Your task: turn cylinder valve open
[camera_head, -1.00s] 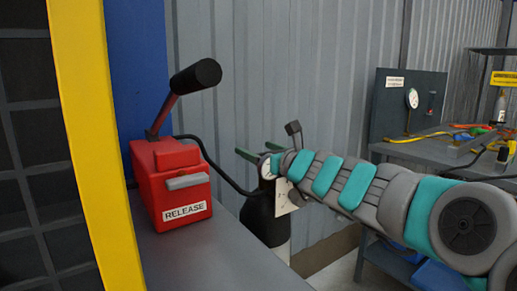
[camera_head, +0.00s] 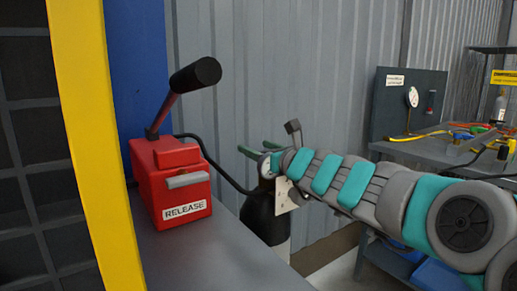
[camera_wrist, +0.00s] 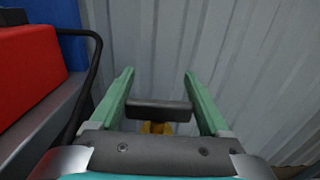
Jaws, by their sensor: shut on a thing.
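In the head view, the green fingers of my gripper (camera_head: 254,148) show above the cylinder.
A red RELEASE box (camera_head: 175,185) with a black-gripped lever (camera_head: 195,75) sits on the grey bench (camera_head: 205,255) at left. A black hose (camera_head: 225,178) runs from it toward the cylinder. A corrugated wall (camera_head: 290,70) stands close behind. A cluttered workbench (camera_head: 420,150) is at right.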

